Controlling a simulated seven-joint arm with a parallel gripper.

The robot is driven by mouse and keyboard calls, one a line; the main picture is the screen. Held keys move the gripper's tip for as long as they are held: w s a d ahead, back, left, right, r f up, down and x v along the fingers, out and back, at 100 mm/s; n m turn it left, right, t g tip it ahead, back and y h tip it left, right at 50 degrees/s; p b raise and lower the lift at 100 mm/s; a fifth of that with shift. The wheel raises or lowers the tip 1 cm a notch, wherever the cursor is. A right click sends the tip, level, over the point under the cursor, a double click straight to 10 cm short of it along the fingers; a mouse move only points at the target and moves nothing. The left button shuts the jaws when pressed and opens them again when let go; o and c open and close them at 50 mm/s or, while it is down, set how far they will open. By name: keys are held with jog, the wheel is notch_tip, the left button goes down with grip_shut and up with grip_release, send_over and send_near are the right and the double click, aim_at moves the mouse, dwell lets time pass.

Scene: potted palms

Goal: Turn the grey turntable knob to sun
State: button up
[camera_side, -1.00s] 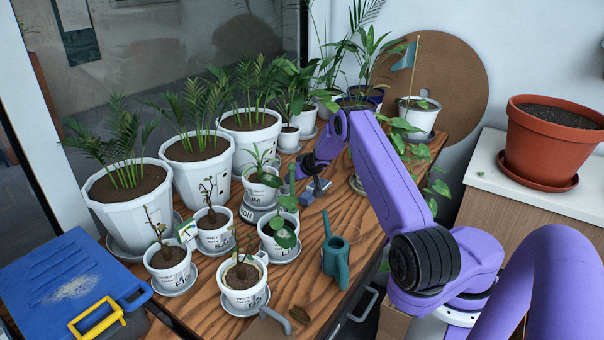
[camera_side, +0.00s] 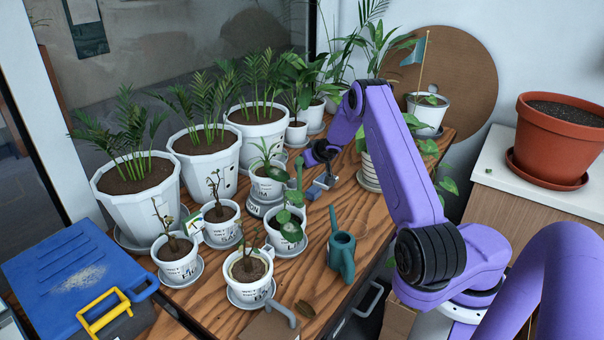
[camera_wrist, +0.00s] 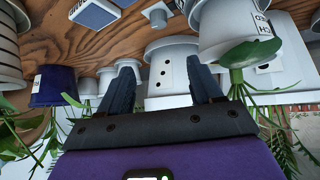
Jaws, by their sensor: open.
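The grey turntable (camera_side: 256,209) is a low round base on the wooden table in the side view. A small white pot (camera_side: 266,188) with a leafy plant stands on it. Part of a label on its front looks like "ON"; I cannot read the rest or see a sun mark. My gripper (camera_wrist: 163,87) is open, its two dark fingers apart and nothing seen between them. In the side view my gripper (camera_side: 312,157) is right of the turntable and apart from it. I cannot tell the turntable for certain in the wrist view.
Small labelled pots, such as a front pot (camera_side: 248,268), crowd the turntable's front. Large white planters (camera_side: 206,160) stand behind. A green watering can (camera_side: 342,254) is at front right. A blue-grey block (camera_wrist: 95,12) lies on bare wood. The wrist view is upside down.

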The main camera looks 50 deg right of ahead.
jog(key=w+d+r+n+t+y, duration=0.1)
jog(key=w+d+r+n+y, duration=0.2)
jog(key=w+d+r+n, duration=0.15)
jog(key=s+d+n+y, duration=0.4)
jog(key=s+d+n, duration=0.1)
jog(key=d, duration=0.1)
send_near(292, 180)
jog(key=x, duration=0.8)
jog(key=shift+w+a+f, duration=0.1)
jog(key=shift+w+f, duration=0.15)
dwell(0.8)
jog(key=shift+m, duration=0.25)
jog(key=c, duration=1.1)
